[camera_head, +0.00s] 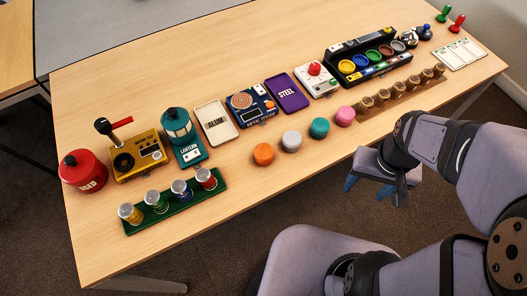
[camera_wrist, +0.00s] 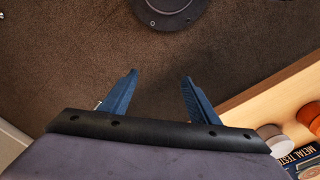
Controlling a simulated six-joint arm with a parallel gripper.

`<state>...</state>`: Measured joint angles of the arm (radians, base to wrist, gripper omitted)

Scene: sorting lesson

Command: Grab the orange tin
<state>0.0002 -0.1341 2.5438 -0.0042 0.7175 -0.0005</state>
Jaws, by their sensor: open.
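The orange tin (camera_head: 263,154), a short round tin, stands on the table near its front edge, left of a grey tin (camera_head: 291,141). My gripper (camera_head: 368,188) is to the right of the orange tin and well apart from it, off the table's front edge in the picture. In the wrist view my gripper (camera_wrist: 158,80) shows two blue fingers spread apart with nothing between them, over brown carpet. An orange-brown round thing (camera_wrist: 309,117) is cut by the right edge there; I cannot be sure it is the orange tin.
Teal (camera_head: 319,128) and pink (camera_head: 345,116) tins stand right of the grey one. A green rack (camera_head: 176,209) of small jars is to the left. A wooden rack (camera_head: 403,99) of cork-coloured pieces is to the right. The metal tester (camera_head: 250,104) stands behind the tins.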

